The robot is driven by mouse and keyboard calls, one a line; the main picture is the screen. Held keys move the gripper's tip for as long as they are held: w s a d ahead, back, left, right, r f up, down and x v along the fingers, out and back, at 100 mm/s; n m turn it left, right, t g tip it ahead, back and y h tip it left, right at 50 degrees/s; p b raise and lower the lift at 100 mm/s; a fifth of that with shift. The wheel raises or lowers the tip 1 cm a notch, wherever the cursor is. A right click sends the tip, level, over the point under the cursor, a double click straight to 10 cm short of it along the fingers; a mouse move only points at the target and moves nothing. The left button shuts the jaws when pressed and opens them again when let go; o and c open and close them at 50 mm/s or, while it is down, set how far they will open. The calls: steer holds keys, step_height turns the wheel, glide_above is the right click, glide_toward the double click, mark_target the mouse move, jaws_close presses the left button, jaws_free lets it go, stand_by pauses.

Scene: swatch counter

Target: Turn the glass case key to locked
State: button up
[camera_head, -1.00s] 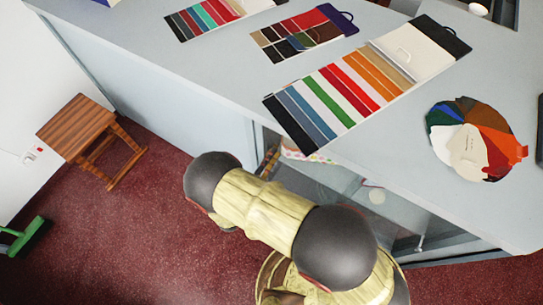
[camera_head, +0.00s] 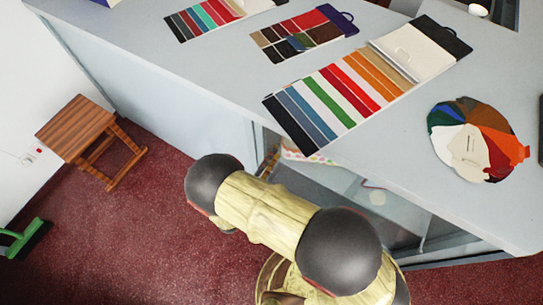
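The glass case (camera_head: 400,212) is set into the front of the counter, below its top, and shows behind my arm. Its glass front is seen at a steep angle from above. I cannot make out the key or its lock in this view, so I cannot tell which way the key is turned. My arm, yellowish with dark round joints, crosses in front of the case and hides part of it. My gripper is not in view.
The grey counter top (camera_head: 190,75) holds several colour swatch cards (camera_head: 335,105) and a round swatch fan (camera_head: 470,145). A wooden stool (camera_head: 85,130) stands on the red floor (camera_head: 130,240) at left. A green object (camera_head: 22,238) lies at the left edge.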

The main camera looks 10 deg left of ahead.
steer(key=shift+o, duration=0.5)
steer(key=shift+s, duration=0.1)
steer(key=v, duration=0.7)
steer(key=shift+s, duration=0.15)
steer(key=shift+a, duration=0.1)
